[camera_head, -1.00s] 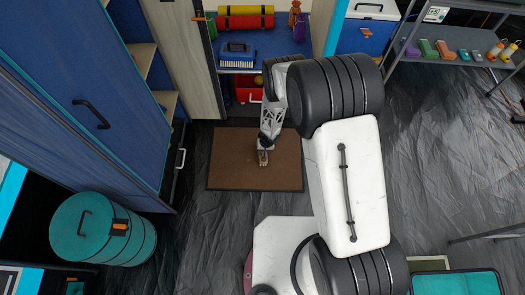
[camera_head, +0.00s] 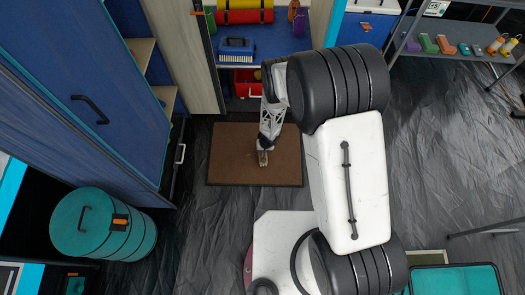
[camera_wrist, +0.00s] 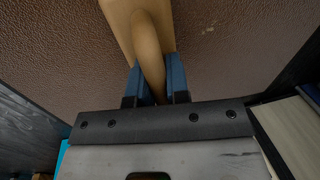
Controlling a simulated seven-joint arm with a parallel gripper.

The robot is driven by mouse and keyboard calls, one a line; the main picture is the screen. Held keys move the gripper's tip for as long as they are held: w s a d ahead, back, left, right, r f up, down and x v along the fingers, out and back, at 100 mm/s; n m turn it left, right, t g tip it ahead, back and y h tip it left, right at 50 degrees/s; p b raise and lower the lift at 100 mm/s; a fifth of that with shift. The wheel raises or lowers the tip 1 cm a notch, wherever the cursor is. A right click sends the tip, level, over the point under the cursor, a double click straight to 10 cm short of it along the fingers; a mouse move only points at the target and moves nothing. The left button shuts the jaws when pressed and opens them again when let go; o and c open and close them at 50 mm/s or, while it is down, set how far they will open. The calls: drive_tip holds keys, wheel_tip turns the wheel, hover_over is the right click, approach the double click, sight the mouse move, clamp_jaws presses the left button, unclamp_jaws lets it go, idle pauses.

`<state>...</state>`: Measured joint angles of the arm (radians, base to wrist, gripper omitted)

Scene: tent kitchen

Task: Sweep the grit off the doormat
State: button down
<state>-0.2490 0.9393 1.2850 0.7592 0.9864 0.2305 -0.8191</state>
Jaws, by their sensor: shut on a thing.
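The brown doormat (camera_head: 228,155) lies flat on the dark floor in front of the shelf unit; its surface also fills much of the wrist view (camera_wrist: 60,60). My gripper (camera_head: 263,150) is low over the middle of the mat. In the wrist view, its blue fingers (camera_wrist: 159,80) are shut on the wooden handle of a brush (camera_wrist: 148,32). The brush's bristles are hidden, so I cannot tell whether they touch the mat. A few pale specks, possibly grit (camera_wrist: 207,30), show on the mat beside the brush.
A blue cabinet (camera_head: 85,70) and a teal drum (camera_head: 103,228) stand at left. A grey rack (camera_head: 408,55) stands at the back right. Open floor (camera_head: 440,150) lies to the right.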

drive_tip(key=shift+s+f, duration=0.15)
drive_tip(key=shift+s, duration=1.7)
drive_tip(key=shift+s, duration=0.15)
drive_tip(key=shift+s, duration=1.6)
drive_tip(key=shift+w+r, duration=0.1)
drive_tip(key=shift+r, duration=0.2)
drive_tip(key=shift+w+r, duration=0.1)
drive_tip(key=shift+r, duration=2.75)
drive_tip(key=shift+r, duration=1.5)
